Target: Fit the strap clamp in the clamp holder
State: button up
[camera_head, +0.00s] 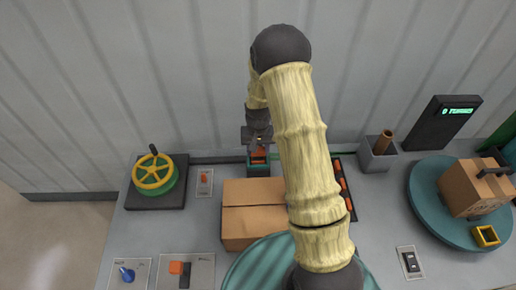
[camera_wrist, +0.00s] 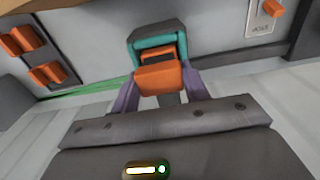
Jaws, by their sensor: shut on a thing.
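My gripper (camera_wrist: 162,92) is shut on the orange strap clamp (camera_wrist: 163,79), with a purple finger on either side of it. The clamp is at the mouth of the teal clamp holder (camera_wrist: 160,46), whose frame shows behind and around its far part. I cannot tell how deep the clamp sits. In the head view the clamp (camera_head: 258,154) is over the holder (camera_head: 259,170) at the back of the bench, behind the cardboard box. My arm partly hides this area.
A closed cardboard box (camera_head: 245,225) stands just in front of the holder. A dark rack with orange clamps (camera_head: 342,181) is to the right, partly behind my arm. A yellow handwheel (camera_head: 154,173) stands left; a teal turntable (camera_head: 429,210) carries another box (camera_head: 474,187) at right.

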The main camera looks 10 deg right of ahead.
jog(key=o, duration=1.2)
jog(key=shift+f, duration=0.1)
jog(key=shift+c, duration=0.2)
notch_tip(320, 180, up, 12)
jog(key=b, duration=0.4)
jog(key=s+r+n+t, duration=0.2)
jog(key=s+r, duration=0.1)
jog(key=s, duration=1.6)
jog(key=shift+s+r+t, duration=0.15)
jog(key=shift+s+t, duration=0.05)
jog(key=shift+t, duration=0.1)
